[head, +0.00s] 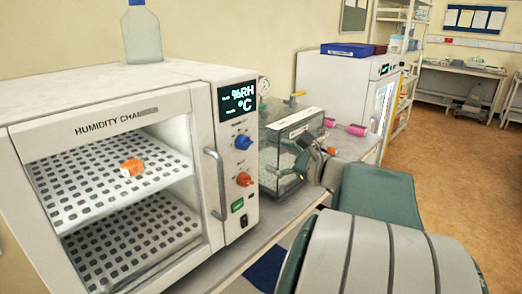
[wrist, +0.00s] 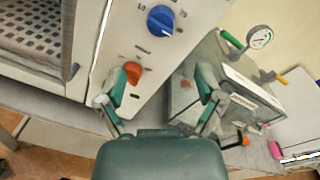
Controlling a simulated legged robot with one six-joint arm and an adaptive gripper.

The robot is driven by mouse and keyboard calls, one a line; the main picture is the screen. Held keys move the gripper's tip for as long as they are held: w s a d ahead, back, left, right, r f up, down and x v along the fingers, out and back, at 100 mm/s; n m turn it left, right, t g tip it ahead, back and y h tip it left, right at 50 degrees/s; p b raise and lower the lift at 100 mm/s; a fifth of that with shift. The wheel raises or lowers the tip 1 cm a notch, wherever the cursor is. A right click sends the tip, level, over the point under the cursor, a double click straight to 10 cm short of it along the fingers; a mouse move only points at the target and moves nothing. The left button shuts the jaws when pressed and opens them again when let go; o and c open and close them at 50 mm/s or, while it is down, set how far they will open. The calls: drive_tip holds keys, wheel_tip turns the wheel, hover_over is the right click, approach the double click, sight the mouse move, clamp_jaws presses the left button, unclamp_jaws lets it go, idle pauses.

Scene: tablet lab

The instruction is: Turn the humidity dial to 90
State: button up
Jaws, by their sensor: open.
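The white humidity chamber (head: 110,125) stands at the left in the head view. Its control panel has a blue dial (head: 243,142) above an orange dial (head: 244,179). In the wrist view the blue dial (wrist: 161,20) is near the top, and the orange dial (wrist: 132,72) is lower, near the left finger. The labels by both dials are too small to read, so I cannot tell which is for humidity. The display (head: 237,99) shows %RH and °C, with no readable figures. My gripper (wrist: 160,88) is open and empty, apart from the blue dial.
The chamber's vertical door handle (head: 216,183) stands out left of the dials. A clear vacuum box (head: 290,150) with a gauge (head: 263,86) stands right of the chamber. An orange-capped bottle (head: 131,168) lies on the chamber's upper shelf. Open floor (head: 460,160) lies at the right.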

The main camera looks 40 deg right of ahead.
drive_tip(key=s, duration=0.2)
drive_tip(key=shift+s+d, duration=0.2)
drive_tip(key=shift+s, duration=0.15)
drive_tip(key=a+f+n+g, duration=0.3)
drive_tip(key=a+n, duration=0.2)
drive_tip(key=a, duration=0.2)
drive_tip(key=a+f+n+g+y, duration=0.1)
drive_tip(key=a+f+n+g, duration=0.3)
drive_tip(key=a, duration=0.3)
drive_tip(key=a+f+n+g, duration=0.3)
drive_tip(key=a+n, duration=0.2)
drive_tip(key=a, duration=0.2)
drive_tip(key=s+a+f+n+g+h, duration=0.1)
drive_tip(key=s+a+f+n+h, duration=0.2)
drive_tip(key=s+a+n, duration=0.4)
drive_tip(key=a+n, duration=0.1)
drive_tip(key=n, duration=0.6)
drive_tip(key=shift+a+g, duration=0.3)
